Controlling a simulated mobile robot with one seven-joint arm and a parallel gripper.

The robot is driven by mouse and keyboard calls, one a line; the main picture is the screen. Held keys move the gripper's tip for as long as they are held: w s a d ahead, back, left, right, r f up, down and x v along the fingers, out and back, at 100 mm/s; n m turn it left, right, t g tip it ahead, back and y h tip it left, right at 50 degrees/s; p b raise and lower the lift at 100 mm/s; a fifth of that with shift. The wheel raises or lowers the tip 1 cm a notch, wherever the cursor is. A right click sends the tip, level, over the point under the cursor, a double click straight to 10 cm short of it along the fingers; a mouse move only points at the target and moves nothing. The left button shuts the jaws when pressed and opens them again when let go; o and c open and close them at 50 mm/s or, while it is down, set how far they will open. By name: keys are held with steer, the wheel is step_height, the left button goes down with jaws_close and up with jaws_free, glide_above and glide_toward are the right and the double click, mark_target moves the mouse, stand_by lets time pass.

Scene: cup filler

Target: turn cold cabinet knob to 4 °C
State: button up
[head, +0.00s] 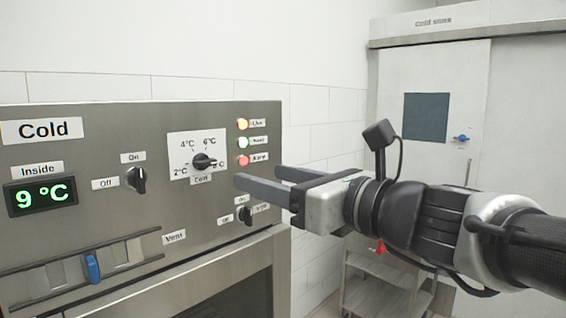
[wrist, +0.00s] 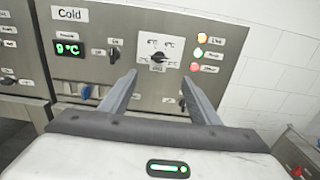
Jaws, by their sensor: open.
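The cold cabinet knob (head: 202,161) is black and sits on a white dial plate (head: 184,141) marked 2, 4, 6 and 8 °C, with "Cold" below. Its grip lies nearly level and seems to point right, toward 8 °C. The knob also shows in the wrist view (wrist: 158,58), just beyond the gap between the fingers. My gripper (head: 258,178) is open and empty, in front of the panel, to the right of and a little below the knob in the head view. Its fingers (wrist: 160,79) do not touch the knob.
The display (head: 41,195) reads 9 °C. An On/Off knob (head: 136,180) is left of the dial, and another small knob (head: 245,215) sits below, near my fingers. Three lamps (head: 243,142) line the panel's right side. A vent slider with a blue tab (head: 92,267) is lower left.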

mark_target(208, 164)
steer(key=p+x, duration=0.1)
steer(key=x, duration=1.6)
steer(key=shift+a, duration=0.15)
steer(key=c, duration=1.1)
steer(key=shift+o, duration=0.2)
steer(key=shift+f, duration=0.1)
steer(key=shift+f+b, duration=0.1)
steer(key=shift+b, duration=0.25)
